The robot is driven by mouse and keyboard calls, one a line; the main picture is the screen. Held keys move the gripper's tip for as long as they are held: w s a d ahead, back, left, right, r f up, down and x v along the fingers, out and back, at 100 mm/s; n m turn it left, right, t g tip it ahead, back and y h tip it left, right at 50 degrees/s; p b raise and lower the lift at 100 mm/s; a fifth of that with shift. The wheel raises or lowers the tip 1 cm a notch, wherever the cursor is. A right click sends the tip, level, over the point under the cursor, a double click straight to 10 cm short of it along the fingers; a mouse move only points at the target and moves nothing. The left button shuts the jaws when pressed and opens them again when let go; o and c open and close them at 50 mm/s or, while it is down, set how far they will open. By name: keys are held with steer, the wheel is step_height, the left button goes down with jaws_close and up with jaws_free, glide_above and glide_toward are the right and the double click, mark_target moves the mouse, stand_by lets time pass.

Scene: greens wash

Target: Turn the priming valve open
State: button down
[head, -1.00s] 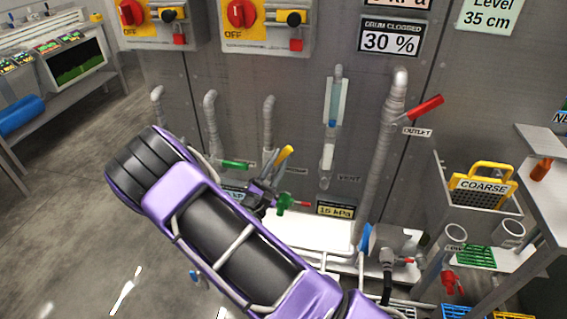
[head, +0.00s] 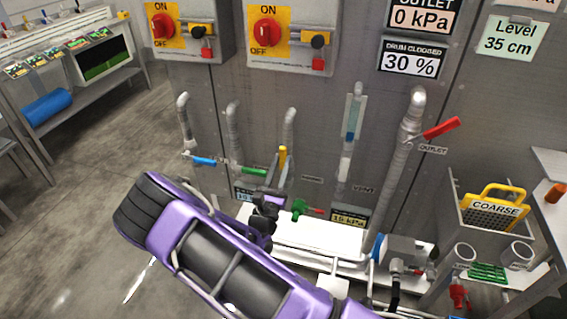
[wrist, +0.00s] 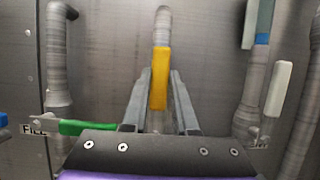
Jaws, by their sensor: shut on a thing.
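A yellow valve lever (head: 283,157), which I take for the priming valve's handle, stands upright at the foot of a grey pipe (head: 289,128) on the metal wall. In the wrist view the yellow lever (wrist: 160,78) is upright between my two fingers, in line with the pipe behind it. My gripper (wrist: 160,90) is shut on the lever, with a finger on each side. In the head view my gripper (head: 279,185) is partly hidden by my arm. The valve body is hidden behind the gripper, and the label beside it is too small to read.
A green lever (head: 254,171) and a blue lever (head: 204,161) are close on the left. A green valve (head: 299,209) sits just below right. The red outlet lever (head: 441,129) is farther right. A white ledge (head: 315,239) runs below.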

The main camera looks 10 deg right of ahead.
steer(key=shift+a, duration=0.1)
stand_by(0.3)
steer(key=c, duration=0.7)
jaws_free()
steer(key=shift+s, duration=0.1)
steer(key=v, duration=1.7)
steer(key=shift+s+f+b, duration=0.15)
steer(key=shift+b, duration=0.2)
